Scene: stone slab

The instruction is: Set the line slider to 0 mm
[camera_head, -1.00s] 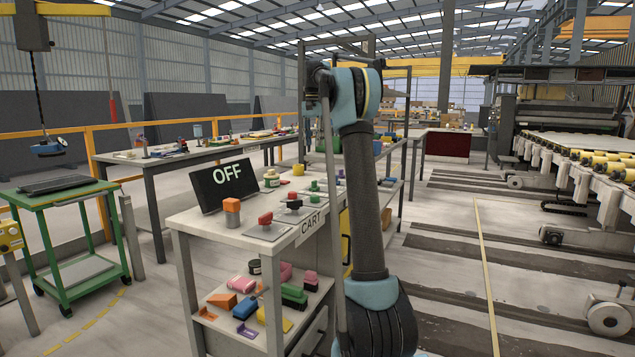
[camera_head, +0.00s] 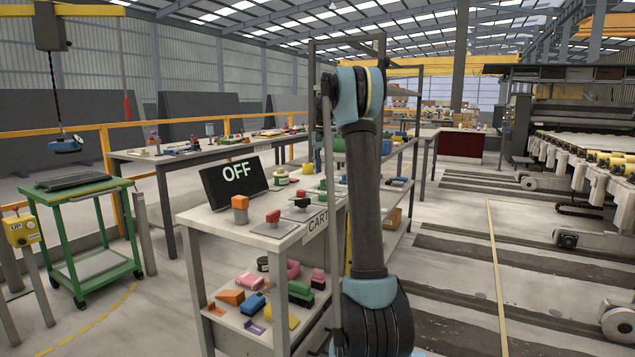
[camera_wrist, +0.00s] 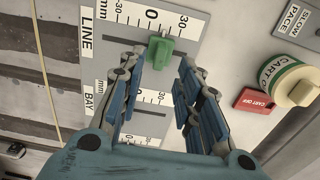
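The line slider has a green knob (camera_wrist: 160,50) on a pale panel (camera_wrist: 98,20) marked LINE, in the wrist view. The knob sits on a dark slot, below the scale's 0 and slightly to its right, towards 30; the exact reading cannot be told. My gripper (camera_wrist: 160,66) is open and empty, with one finger on each side of the knob and visible gaps to both. A second panel marked BAY (camera_wrist: 88,98) lies lower, partly behind my fingers; its knob is not seen. In the head view my gripper is hidden.
Open floor lies to the right.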

